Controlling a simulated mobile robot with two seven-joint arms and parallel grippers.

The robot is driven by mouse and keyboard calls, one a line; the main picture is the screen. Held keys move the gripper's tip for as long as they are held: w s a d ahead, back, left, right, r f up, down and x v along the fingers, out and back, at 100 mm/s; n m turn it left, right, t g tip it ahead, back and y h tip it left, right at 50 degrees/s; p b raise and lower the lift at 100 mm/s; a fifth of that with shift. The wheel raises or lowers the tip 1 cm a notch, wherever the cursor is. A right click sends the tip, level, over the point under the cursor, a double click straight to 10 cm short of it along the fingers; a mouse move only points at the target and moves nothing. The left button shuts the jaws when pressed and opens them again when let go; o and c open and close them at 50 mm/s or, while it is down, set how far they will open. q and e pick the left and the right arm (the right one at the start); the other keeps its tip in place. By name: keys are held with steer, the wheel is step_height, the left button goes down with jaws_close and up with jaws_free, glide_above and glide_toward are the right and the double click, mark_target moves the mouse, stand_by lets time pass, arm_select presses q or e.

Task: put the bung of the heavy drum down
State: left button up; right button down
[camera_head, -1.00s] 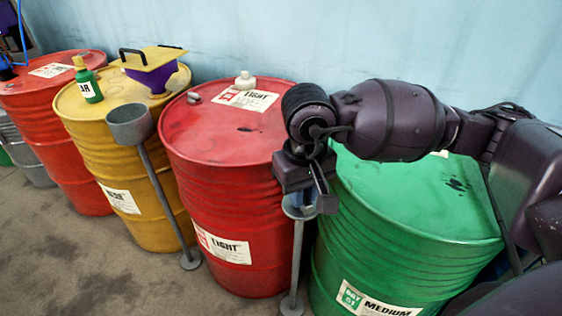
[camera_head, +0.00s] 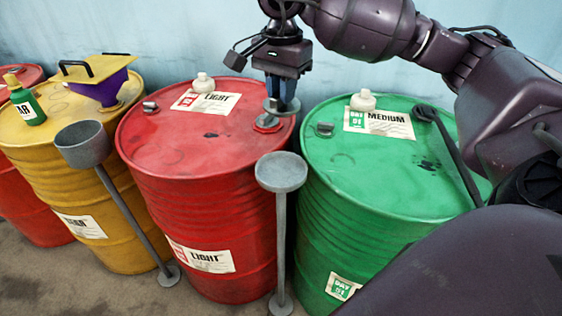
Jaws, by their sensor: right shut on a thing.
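My right gripper (camera_head: 283,88) points down over the right rear part of the red LIGHT drum's lid (camera_head: 190,145). It is shut on a grey disc-shaped piece (camera_head: 282,107) with a bluish upper part; I cannot tell for certain that this is the bung. Just below and left of the disc is a fitting (camera_head: 266,124) with a red ring on the lid; contact is unclear. No label that I can read says heavy. The stand's round dish (camera_head: 281,172) in front looks empty. My left gripper is out of view.
The green MEDIUM drum (camera_head: 380,185) is at right, with a white-capped container (camera_head: 363,100) and a dark bar (camera_head: 450,150) on it. The yellow drum (camera_head: 75,105) carries a green bottle (camera_head: 27,105) and purple funnel (camera_head: 103,89). A second stand cup (camera_head: 82,144) is between drums.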

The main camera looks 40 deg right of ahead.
step_height(320, 180, down, 13)
steer(key=shift+r+b, duration=0.15)
steer(key=shift+b, duration=0.25)
step_height(320, 180, down, 4)
steer(key=shift+f, duration=0.15)
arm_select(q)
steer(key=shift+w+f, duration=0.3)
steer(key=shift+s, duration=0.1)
